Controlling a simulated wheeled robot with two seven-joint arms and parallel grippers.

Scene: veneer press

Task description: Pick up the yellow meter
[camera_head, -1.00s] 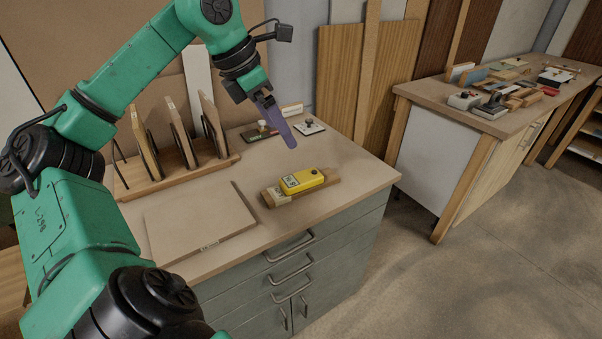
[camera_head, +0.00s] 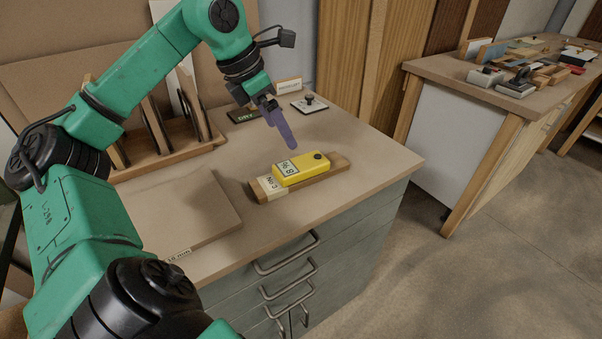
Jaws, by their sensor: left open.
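The yellow meter (camera_head: 307,167) lies on a wooden block (camera_head: 335,167) on the near cabinet's worktop. The meter has a display and a dark round spot on its top. A label marks the left end of the block. My left gripper (camera_head: 288,140), with purple fingers, hangs above and behind the meter, apart from it and empty. It points down toward the worktop. One finger largely hides the other from this side. My right gripper is not in view.
A flat board (camera_head: 185,215) lies at the left of the worktop. A wooden rack (camera_head: 165,162) with upright panels stands behind it. A small knobbed plate (camera_head: 311,104) and a dark label plate (camera_head: 243,116) lie at the back. A second bench (camera_head: 440,75) stands at right.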

